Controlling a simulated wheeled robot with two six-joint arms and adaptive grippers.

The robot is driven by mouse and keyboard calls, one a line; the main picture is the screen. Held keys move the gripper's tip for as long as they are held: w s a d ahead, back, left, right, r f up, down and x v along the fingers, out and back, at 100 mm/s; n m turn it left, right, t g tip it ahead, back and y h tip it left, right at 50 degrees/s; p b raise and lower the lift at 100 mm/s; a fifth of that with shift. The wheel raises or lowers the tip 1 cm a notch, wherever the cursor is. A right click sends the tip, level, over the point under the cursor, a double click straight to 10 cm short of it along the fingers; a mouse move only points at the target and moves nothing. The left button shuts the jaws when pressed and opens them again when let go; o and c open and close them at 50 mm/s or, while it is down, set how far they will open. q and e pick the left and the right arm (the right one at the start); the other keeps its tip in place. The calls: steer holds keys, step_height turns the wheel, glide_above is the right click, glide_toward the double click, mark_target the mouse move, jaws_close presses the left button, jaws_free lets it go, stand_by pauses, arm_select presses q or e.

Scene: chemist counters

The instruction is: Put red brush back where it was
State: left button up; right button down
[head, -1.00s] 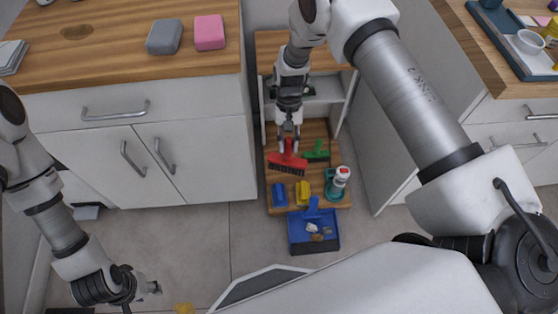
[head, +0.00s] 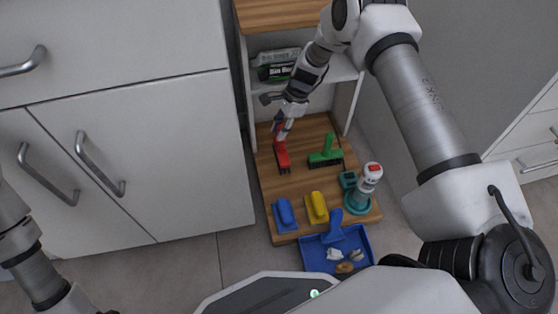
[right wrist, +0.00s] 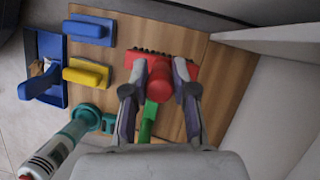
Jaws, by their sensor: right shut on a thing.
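The red brush (head: 282,156) is at the left back of the low wooden board (head: 262,190), bristles outward. My right gripper (head: 283,130) is shut on its red handle. In the right wrist view, the fingers (right wrist: 158,92) lie on both sides of the round red handle (right wrist: 160,78). I cannot tell whether the brush touches the board. A green brush (head: 325,152) lies just to the right; its handle (right wrist: 148,122) shows partly under the gripper. Of my left arm only a wrist part shows at the bottom left edge; its fingers are out of frame.
A blue sponge (head: 285,213), a yellow sponge (head: 317,207) and a teal-based bottle (head: 364,188) stand near the board's front. A blue dustpan (head: 316,253) with scraps is before it. A shelf side (head: 347,103) and a cabinet (head: 190,150) flank the board.

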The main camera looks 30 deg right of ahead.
mark_target(278, 149)
step_height(278, 149, down, 8)
steer(key=b, duration=0.3)
steer(key=shift+r, duration=0.4)
steer(key=shift+f, duration=0.1)
steer(key=c, duration=0.9)
jaws_free()
steer(key=p+v, duration=0.6)
steer(key=v, duration=0.6)
steer(key=shift+p, duration=0.35)
